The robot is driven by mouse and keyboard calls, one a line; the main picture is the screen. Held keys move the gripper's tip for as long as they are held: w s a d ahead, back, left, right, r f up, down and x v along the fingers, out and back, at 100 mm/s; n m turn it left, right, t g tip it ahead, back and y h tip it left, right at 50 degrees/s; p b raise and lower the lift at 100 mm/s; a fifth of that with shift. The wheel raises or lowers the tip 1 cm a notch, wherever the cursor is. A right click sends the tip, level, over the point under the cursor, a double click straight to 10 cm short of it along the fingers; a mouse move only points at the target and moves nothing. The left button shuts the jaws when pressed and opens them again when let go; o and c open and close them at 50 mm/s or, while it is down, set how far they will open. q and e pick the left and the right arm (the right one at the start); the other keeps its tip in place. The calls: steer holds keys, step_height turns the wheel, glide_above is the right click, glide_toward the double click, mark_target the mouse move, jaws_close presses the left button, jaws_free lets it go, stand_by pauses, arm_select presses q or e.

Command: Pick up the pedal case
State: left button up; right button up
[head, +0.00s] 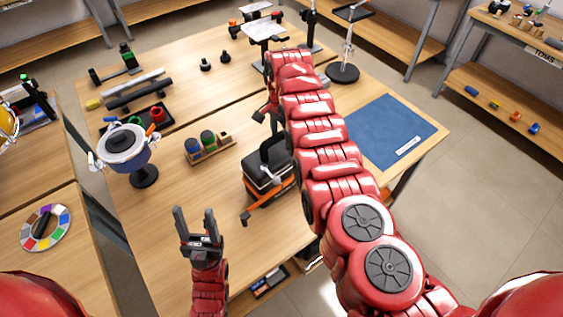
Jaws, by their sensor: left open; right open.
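A black box-like case with orange trim (262,180), which looks like the pedal case, stands on the wooden table near the middle of the head view. Its right side is partly hidden behind my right arm. My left gripper (195,214) is open and empty, with its fingers pointing up in the picture, to the lower left of the case. My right arm reaches far across the table and bends down at its end. My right gripper (267,118) is small and partly hidden by the arm, just beyond the case; it appears empty and apart from it.
A wooden holder with colored jars (209,150) stands left of the case. An orange-handled tool (262,207) lies at its front. A blue mat (388,131) covers the table's right. A blue-white pot on a stand (127,152) is at left. Bare wood lies around my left gripper.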

steer(key=shift+f+b, duration=0.2)
steer(key=shift+b, duration=0.15)
stand_by(0.4)
jaws_close()
stand_by(0.4)
stand_by(1.1)
